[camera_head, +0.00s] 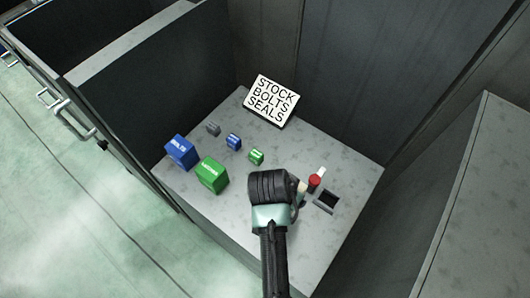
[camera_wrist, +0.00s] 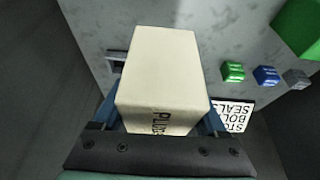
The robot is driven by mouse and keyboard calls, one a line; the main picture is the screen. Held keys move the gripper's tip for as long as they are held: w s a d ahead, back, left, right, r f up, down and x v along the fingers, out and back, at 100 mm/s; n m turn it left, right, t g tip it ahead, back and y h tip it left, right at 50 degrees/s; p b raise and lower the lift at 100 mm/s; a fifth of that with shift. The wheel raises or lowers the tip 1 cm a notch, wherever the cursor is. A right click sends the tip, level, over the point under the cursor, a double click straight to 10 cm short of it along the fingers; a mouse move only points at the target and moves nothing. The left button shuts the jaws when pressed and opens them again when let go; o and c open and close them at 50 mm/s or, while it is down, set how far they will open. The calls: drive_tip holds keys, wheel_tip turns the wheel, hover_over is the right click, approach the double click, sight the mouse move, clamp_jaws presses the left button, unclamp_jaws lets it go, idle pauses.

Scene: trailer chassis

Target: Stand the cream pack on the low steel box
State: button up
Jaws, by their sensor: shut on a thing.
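My gripper (camera_wrist: 162,125) is shut on the cream pack (camera_wrist: 160,65), with a blue finger on each side of it. Dark lettering shows on the pack's near face in the wrist view, partly cut off by the gripper. In the head view my gripper (camera_head: 285,190) is over the right front part of a grey metal top, and a small cream patch, likely the pack, shows at its right side. The grey metal top (camera_head: 330,160) carries several items; I cannot tell if it is the low steel box. Whether the pack touches the surface is unclear.
A blue box (camera_head: 180,152) and a green box (camera_head: 212,174) stand left of my gripper. Smaller blue (camera_head: 234,141), green (camera_head: 256,156) and grey (camera_head: 213,128) blocks lie behind them. A lettered sign (camera_head: 272,101) stands at the back. A red item (camera_head: 314,183) and a dark square opening (camera_head: 327,200) are right.

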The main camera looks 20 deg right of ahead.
wheel_tip(320, 180, down, 5)
drive_tip(key=shift+s+r, duration=0.1)
drive_tip(key=shift+s, duration=0.05)
drive_tip(key=shift+f, duration=2.4)
drive_tip(key=shift+f, duration=0.1)
drive_tip(key=shift+f, duration=0.15)
drive_tip(key=o, duration=1.6)
drive_tip(key=shift+c, duration=0.2)
